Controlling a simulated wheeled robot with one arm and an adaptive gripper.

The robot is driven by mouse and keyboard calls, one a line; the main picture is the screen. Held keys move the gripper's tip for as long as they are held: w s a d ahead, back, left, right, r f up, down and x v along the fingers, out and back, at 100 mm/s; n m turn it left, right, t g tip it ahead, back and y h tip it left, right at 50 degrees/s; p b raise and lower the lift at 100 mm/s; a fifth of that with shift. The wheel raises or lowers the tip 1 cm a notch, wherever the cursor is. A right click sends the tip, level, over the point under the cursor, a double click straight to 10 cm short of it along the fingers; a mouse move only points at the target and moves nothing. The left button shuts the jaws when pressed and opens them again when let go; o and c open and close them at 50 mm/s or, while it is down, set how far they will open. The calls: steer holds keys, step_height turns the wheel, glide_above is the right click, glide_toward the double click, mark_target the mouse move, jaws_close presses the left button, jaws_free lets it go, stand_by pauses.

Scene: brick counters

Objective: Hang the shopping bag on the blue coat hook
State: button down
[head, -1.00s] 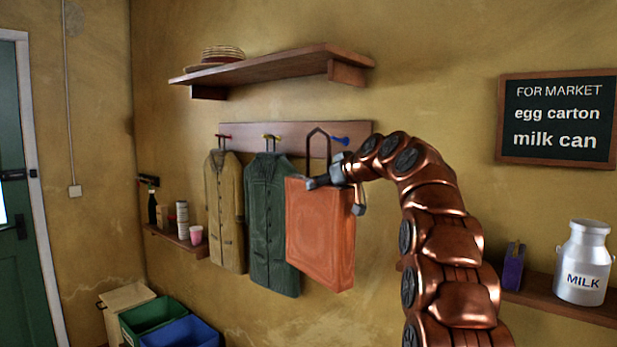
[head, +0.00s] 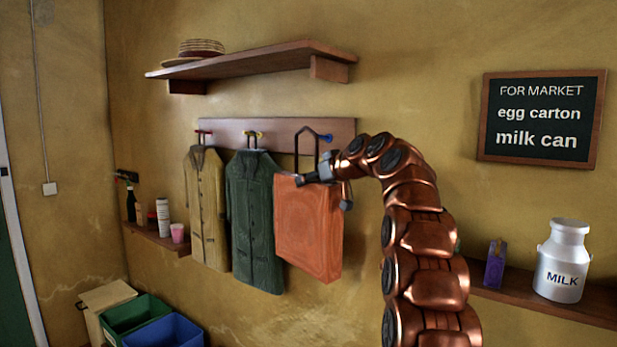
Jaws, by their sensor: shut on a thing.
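The orange shopping bag (head: 309,228) hangs upright from my gripper (head: 322,172), in front of the wall and to the right of the green coat. Its dark handle loop (head: 306,137) stands up above the gripper, in front of the hook board. My gripper is shut on the bag near its top edge. The blue coat hook (head: 327,138) shows just right of the handle loop's top. Whether the loop is around the hook or only in front of it, I cannot tell; it looks apart from it.
A wooden hook board (head: 230,130) also carries a tan coat (head: 207,210) and a green coat (head: 254,220). A milk can (head: 566,262) stands on a right shelf. Bins (head: 165,328) stand at lower left.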

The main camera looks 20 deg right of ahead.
steer(key=w+d+f+p, duration=0.1)
steer(key=w+d+p, duration=0.2)
steer(key=d+p, duration=0.1)
steer(key=shift+w+d, duration=0.2)
steer(key=shift+d, duration=0.4)
stand_by(0.4)
steer(key=shift+d+f, duration=0.1)
stand_by(0.5)
steer(key=shift+c, duration=1.1)
jaws_free()
steer(key=v, duration=1.2)
